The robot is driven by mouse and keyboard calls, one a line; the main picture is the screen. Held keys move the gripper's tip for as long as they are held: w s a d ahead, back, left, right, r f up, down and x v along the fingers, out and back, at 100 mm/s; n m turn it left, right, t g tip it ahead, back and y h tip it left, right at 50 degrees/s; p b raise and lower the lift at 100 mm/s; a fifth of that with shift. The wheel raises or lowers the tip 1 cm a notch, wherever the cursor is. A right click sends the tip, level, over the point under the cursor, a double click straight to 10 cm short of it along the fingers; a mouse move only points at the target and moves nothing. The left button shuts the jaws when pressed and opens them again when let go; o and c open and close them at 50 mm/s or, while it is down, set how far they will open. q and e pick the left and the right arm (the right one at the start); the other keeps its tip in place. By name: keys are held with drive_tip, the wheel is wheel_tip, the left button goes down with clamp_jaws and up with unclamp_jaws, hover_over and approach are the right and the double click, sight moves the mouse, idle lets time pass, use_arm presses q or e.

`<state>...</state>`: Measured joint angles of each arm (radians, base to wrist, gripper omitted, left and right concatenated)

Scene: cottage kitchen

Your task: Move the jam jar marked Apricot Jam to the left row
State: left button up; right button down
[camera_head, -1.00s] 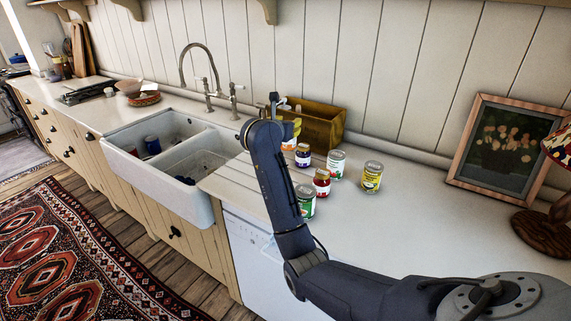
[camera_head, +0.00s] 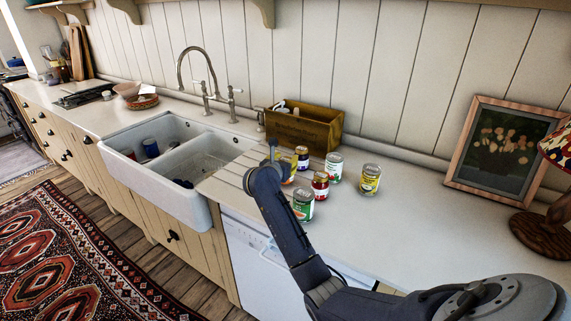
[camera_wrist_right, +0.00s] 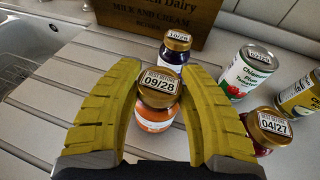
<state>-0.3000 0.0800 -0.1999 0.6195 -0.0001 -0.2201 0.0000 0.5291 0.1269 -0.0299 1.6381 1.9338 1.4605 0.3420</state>
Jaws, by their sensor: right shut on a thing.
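The orange jam jar (camera_wrist_right: 155,112) stands upright between the two yellow fingers of my right gripper (camera_wrist_right: 162,88), which is shut on it. Its gold lid carries a label reading 09/28; the name on its side is too small to read. In the head view my right gripper (camera_head: 284,172) is low at the left end of the group of jars and cans, largely hidden by my arm. The jar is at or very near the grooved counter; I cannot tell whether it touches. A dark jar (camera_wrist_right: 175,50) with a gold lid stands just behind it. My left gripper is not in view.
A red jar (camera_head: 320,183), a green-labelled can (camera_head: 303,204), another can (camera_head: 334,167) and a yellow can (camera_head: 370,180) stand to the right. A wooden crate (camera_head: 304,129) is behind.

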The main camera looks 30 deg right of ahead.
drive_tip(key=shift+f, duration=0.45)
drive_tip(key=shift+f, duration=0.15)
drive_tip(key=c, duration=0.8)
unclamp_jaws()
drive_tip(key=v, duration=1.2)
drive_tip(key=shift+s, duration=0.1)
